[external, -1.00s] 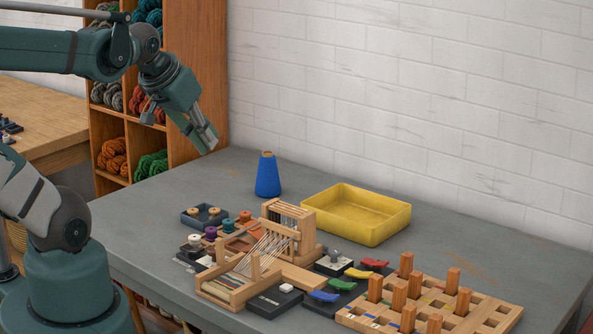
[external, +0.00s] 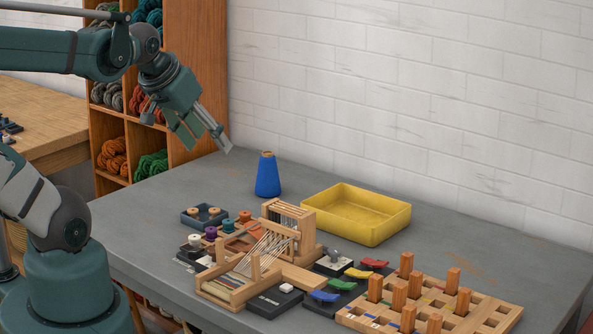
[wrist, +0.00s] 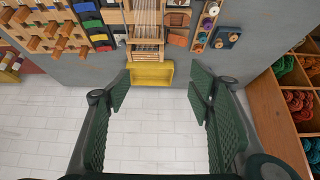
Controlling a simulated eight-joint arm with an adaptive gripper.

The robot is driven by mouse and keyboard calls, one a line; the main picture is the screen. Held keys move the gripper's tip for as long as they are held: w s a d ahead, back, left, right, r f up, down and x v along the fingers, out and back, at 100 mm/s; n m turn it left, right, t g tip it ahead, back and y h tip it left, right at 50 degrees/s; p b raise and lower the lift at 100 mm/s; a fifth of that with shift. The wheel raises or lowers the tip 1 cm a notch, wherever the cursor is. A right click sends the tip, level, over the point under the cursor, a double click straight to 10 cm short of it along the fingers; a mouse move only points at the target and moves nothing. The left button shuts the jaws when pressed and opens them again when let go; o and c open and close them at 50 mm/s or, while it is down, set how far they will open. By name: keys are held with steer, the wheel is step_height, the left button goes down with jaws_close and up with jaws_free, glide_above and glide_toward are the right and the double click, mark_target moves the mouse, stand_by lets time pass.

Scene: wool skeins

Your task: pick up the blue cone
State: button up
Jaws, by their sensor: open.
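The blue cone (external: 267,176) stands upright on the grey table, near the back and left of the yellow tray, with a brown tip at its top. My gripper (external: 207,144) is open and empty, above and to the left of the cone, apart from it. In the wrist view my gripper (wrist: 160,88) shows its two green-padded fingers spread wide with nothing between them. I cannot make out the cone in the wrist view.
The yellow tray (external: 361,235) looks empty. A wooden loom (external: 250,285), a dark tray with bobbins (external: 191,221) and a wooden peg board (external: 500,318) fill the front. A shelf of skeins (external: 195,90) stands behind my arm. Bare table surrounds the cone.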

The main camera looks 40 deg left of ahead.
steer(key=shift+o, duration=0.2)
steer(key=w+a+r+n+g, duration=0.1)
steer(key=w+a+r+n, duration=0.15)
steer(key=w, duration=0.45)
steer(key=w+a+r+n+g, duration=0.1)
steer(key=w+a+r+n, duration=0.15)
steer(key=w, duration=0.45)
steer(key=n+g, duration=0.3)
steer(key=n, duration=0.7)
glide_above(268, 152)
steer(key=s+d, duration=0.9)
step_height(268, 152, down, 12)
steer(key=w+a+f+n, duration=0.1)
steer(key=w+a+f, duration=0.1)
steer(key=f, duration=0.3)
steer(key=w+a+f+n+g, duration=0.1)
steer(key=w+a+f+n, duration=0.1)
steer(key=w+a+f, duration=0.1)
steer(key=w+a+f+n+g, duration=0.1)
steer(key=w+a+f+n, duration=0.1)
steer(key=f, duration=0.4)
steer(key=shift+w+a+f+p, duration=0.3)
steer(key=shift+w+a, duration=0.35)
steer(key=shift+w, duration=0.1)
steer(key=shift+w+a+f, duration=0.15)
steer(key=shift+a+f, duration=0.1)
steer(key=shift+f, duration=0.25)
